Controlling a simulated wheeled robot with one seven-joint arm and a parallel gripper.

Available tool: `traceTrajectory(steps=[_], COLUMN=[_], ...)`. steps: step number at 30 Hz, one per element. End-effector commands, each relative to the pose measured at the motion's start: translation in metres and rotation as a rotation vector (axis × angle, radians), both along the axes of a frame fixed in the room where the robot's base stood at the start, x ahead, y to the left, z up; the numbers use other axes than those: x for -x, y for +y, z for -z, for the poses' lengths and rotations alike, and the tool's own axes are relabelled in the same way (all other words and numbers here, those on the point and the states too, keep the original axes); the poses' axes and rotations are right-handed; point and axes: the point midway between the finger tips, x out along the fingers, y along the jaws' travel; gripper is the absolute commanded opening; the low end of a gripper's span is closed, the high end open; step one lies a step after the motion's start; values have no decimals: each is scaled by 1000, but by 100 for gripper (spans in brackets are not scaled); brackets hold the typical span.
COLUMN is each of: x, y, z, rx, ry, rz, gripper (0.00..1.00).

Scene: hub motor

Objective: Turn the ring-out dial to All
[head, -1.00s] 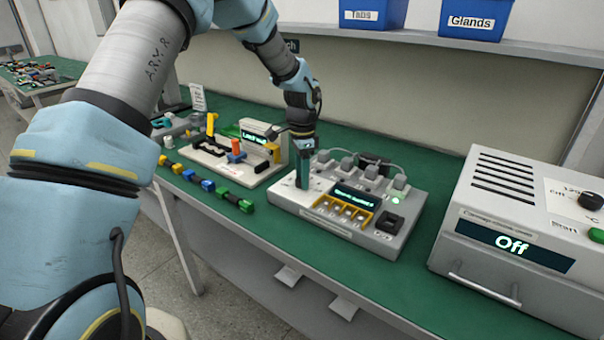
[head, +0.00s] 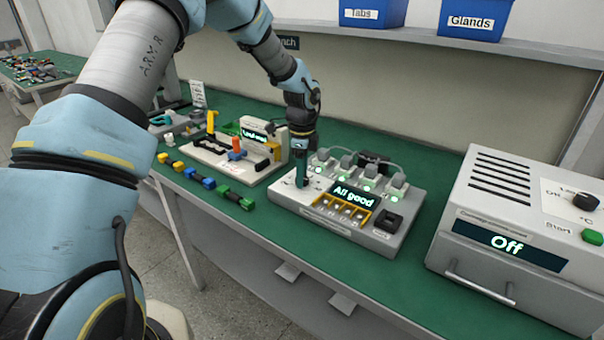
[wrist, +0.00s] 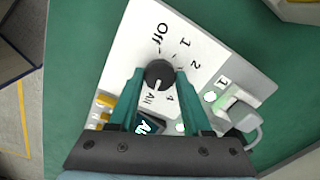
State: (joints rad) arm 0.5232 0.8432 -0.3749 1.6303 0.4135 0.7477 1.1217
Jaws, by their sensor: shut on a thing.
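The ring-out tester (head: 390,240) is a pale grey box on the green bench. Its display (head: 347,193) reads "All good", and green lights glow by its plugs. The ring-out dial (wrist: 159,74) is a dark round knob with a white pointer mark, on a white plate marked Off, 1, 2, 4 and All. The pointer mark is on the side of the knob towards All. My gripper (wrist: 156,80) is shut on the dial, one teal finger on each side. In the head view my gripper (head: 302,178) hides most of the dial.
A fixture board (head: 215,163) with coloured parts stands left of the tester. Several coloured connectors (head: 200,180) lie along the front bench edge. An oven-like box (head: 520,215) reading "Off" stands at the right. Blue bins (head: 475,18) sit on the shelf above.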

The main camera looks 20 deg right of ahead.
Motion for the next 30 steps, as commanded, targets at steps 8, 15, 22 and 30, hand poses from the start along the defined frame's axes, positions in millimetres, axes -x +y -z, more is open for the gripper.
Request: traceTrajectory(steps=[8,15,22,30], x=[0,0,0,-1], y=[0,0,0,0], z=[0,0,0,-13], rx=[1,1,0,1], ry=[-2,-1,0,-3], rz=[3,2,2,1], gripper=[0,69,79,79])
